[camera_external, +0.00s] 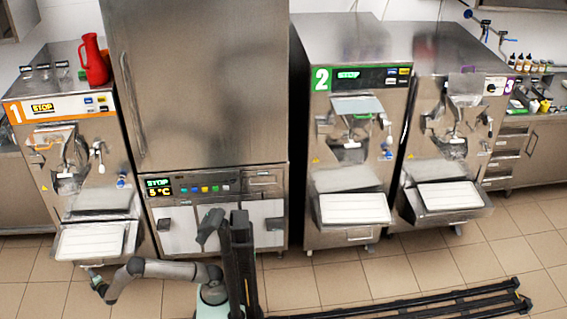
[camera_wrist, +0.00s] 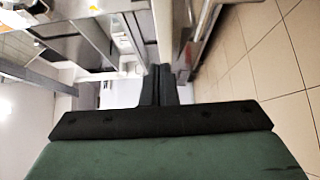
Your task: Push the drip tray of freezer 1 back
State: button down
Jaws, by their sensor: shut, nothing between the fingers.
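Freezer 1 (camera_external: 85,140), with the orange label, stands at the far left. Its front shelf (camera_external: 134,240) juts out and bears a white tray (camera_external: 90,242). Its drip tray is not clearly visible; the area under the shelf is small and partly hidden by my gripper. My gripper (camera_external: 92,270) is low at the front of freezer 1, just under the shelf's front edge; I cannot tell whether it touches anything. In the wrist view, my gripper's dark fingers (camera_wrist: 165,84) are together with nothing between them, pointing along metal surfaces.
A tall cabinet (camera_external: 200,90) reading STOP stands right of freezer 1. Freezer 2 (camera_external: 350,130) and freezer 3 (camera_external: 450,130) stand further right. A red jug (camera_external: 95,62) is on top of freezer 1. The tiled floor (camera_wrist: 255,60) is open in front.

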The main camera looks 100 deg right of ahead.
aim_at(85, 258)
jog(key=x, duration=0.3)
jog(key=s+d+b+x, duration=0.1)
jog(key=x, duration=0.2)
jog(key=b+x, duration=0.1)
jog(key=x, duration=0.2)
jog(key=shift+s+d+f, duration=0.15)
jog(key=shift+s+d, duration=0.05)
jog(key=shift+s, duration=0.1)
jog(key=shift+d, duration=0.5)
jog(key=shift+b, duration=0.35)
